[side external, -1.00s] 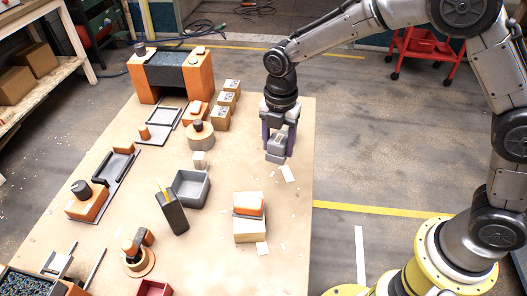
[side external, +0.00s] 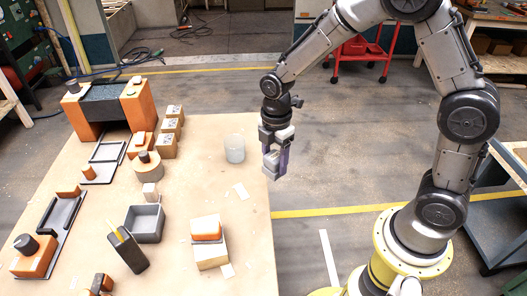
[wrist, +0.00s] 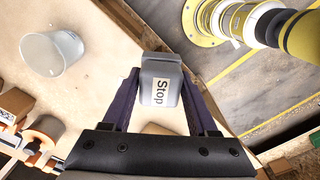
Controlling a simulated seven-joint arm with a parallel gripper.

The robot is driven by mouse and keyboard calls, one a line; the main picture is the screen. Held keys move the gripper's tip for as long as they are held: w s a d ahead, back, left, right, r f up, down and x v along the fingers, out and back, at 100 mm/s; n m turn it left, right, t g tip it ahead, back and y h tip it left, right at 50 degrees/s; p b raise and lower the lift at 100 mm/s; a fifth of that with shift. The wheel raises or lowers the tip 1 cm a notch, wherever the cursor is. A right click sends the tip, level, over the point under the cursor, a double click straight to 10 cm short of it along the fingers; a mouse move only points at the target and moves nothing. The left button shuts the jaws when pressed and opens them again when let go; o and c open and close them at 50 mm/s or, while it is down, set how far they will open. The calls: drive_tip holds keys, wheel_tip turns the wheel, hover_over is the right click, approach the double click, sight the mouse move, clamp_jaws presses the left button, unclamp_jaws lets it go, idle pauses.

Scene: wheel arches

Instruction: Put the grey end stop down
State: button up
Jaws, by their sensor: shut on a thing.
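The grey end stop (side external: 271,163) is a small block held between the fingers of my gripper (side external: 275,160). In the wrist view the end stop (wrist: 160,88) carries a white label reading "Stop", and the dark purple fingers of my gripper (wrist: 160,100) close on its two sides. In the side view the block appears at the table's right edge, apparently above the surface. How high it is cannot be told for certain.
A translucent cup (side external: 235,149) stands on the wooden table (side external: 205,185) left of my gripper; it also shows in the wrist view (wrist: 52,52). Bare table surrounds the cup.

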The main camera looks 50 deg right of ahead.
drive_tip(key=w+d+f+m, duration=0.3)
drive_tip(key=d+f+m, duration=0.1)
drive_tip(key=m, duration=1.3)
drive_tip(key=shift+f, duration=0.3)
